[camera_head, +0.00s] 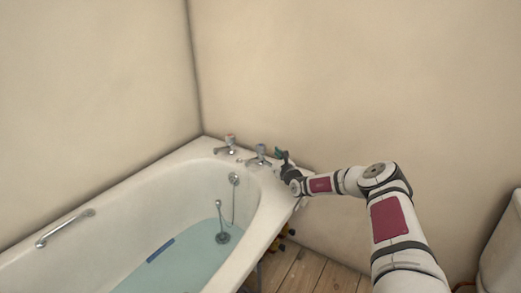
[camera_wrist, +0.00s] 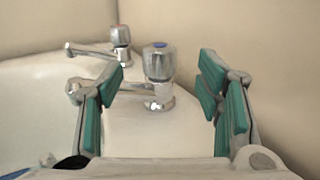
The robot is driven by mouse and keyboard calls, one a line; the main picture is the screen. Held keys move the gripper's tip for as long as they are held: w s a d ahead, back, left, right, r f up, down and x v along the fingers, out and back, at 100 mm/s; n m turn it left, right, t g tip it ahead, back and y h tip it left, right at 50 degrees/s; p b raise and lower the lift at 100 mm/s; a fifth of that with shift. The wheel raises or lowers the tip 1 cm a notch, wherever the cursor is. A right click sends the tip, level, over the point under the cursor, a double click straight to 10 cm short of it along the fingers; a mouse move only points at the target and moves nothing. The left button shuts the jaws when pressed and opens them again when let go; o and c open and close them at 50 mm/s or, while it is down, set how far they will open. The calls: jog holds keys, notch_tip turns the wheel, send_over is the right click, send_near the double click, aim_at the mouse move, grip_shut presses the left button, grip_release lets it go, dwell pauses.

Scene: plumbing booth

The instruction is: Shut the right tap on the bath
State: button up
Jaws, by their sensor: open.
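The right tap (camera_head: 260,155) stands on the bath rim at its far right end, with a chrome spout pointing left over the tub. In the wrist view the right tap (camera_wrist: 159,75) has a clear-chrome knob with a blue top and stands between the spread fingers, ahead of them. My gripper (camera_head: 283,158) is just right of this tap in the head view, open and empty. In the wrist view my gripper (camera_wrist: 165,97) shows green pads on both sides. The left tap (camera_head: 229,143) is behind, and shows at the upper left in the wrist view (camera_wrist: 119,42).
The white bath (camera_head: 262,215) holds bluish water (camera_head: 190,262) with a plug chain hanging inside. A grab rail (camera_head: 65,229) is on the near left rim. A wooden floor (camera_head: 318,272) lies at lower right.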

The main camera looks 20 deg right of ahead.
aim_at(263, 149)
jog(key=w+b, duration=0.1)
jog(key=w, duration=0.1)
jog(key=w+b, duration=0.1)
jog(key=w, duration=0.1)
jog(key=w+b, duration=0.2)
jog(key=w, duration=0.1)
jog(key=shift+a+f, duration=0.15)
jog(key=shift+a, duration=0.2)
jog(key=shift+w+b, duration=0.55)
jog(key=shift+w, duration=0.35)
jog(key=c, duration=1.2)
